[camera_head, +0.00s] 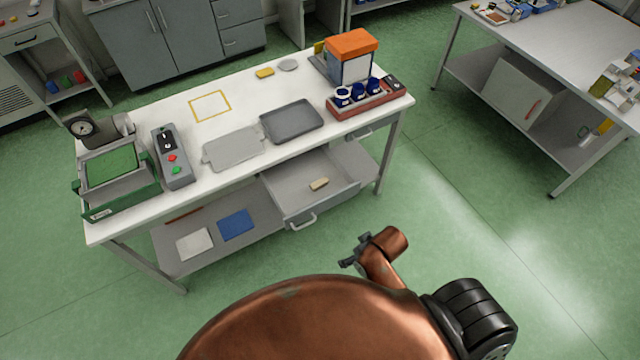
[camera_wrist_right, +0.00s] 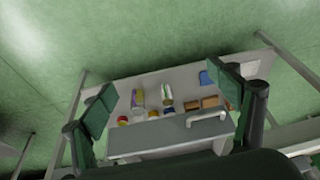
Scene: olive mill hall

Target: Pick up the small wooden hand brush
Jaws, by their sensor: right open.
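A small beige block-like thing, which looks like the wooden hand brush (camera_head: 319,184), lies in the pulled-out grey drawer (camera_head: 290,205) under the white worktable. Its bristles cannot be made out. My right gripper (camera_head: 352,253) is in front of the drawer, to its lower right in the head view, apart from the brush and empty. In the right wrist view its two dark green fingers (camera_wrist_right: 165,97) are spread wide, with the drawer's front and handle (camera_wrist_right: 207,117) between and beyond them. I cannot make out the brush in that view. My left gripper is not in view.
The worktable (camera_head: 190,100) carries a grey tray (camera_head: 291,121), a red rack (camera_head: 370,102) with blue cups, a control box and a green-framed scale. Its lower shelf holds a blue pad (camera_head: 235,224) and a white one.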

